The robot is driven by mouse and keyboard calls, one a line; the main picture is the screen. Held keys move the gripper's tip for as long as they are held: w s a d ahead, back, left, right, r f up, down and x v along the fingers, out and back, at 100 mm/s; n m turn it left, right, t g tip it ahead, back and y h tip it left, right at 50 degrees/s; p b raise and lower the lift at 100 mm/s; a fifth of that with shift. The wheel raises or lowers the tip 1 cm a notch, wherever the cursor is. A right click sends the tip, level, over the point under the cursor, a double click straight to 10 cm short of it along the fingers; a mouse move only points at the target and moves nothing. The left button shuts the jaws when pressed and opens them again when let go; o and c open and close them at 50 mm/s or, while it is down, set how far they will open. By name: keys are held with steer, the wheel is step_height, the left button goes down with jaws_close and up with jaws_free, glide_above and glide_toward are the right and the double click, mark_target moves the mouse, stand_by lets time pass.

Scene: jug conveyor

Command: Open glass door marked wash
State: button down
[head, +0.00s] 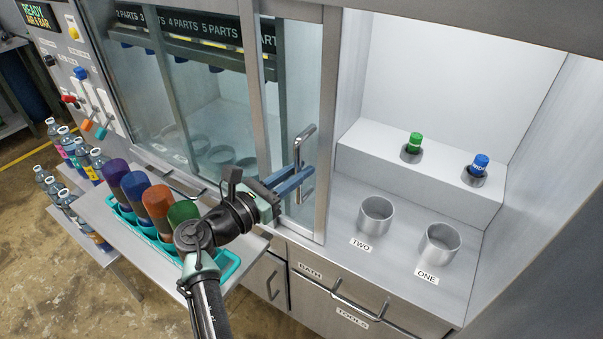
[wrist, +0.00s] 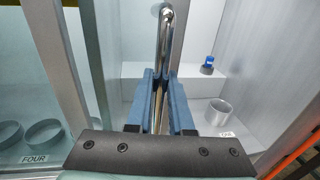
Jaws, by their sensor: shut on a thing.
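My gripper (head: 296,182) is shut on the metal bar handle (head: 304,150) of a framed glass door (head: 288,110). In the wrist view the blue fingers (wrist: 161,105) stand on both sides of the handle (wrist: 166,30), which runs up between them. The door stands left of an uncovered bay, with its right frame edge at the bay's left side. No wash mark is readable on the door in either view.
The uncovered bay holds cups marked TWO (head: 376,216) and ONE (head: 441,243), with green-capped (head: 416,141) and blue-capped (head: 480,164) items behind. Left, a teal tray (head: 228,272) of capped jugs sits on a shelf beside my arm. Drawers (head: 350,300) lie below.

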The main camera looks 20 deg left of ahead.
steer(key=shift+a, duration=0.1)
steer(key=c, duration=0.8)
jaws_free()
steer(key=b+v, duration=0.1)
steer(key=v, duration=1.2)
steer(key=shift+b, duration=0.35)
steer(key=shift+w, duration=0.1)
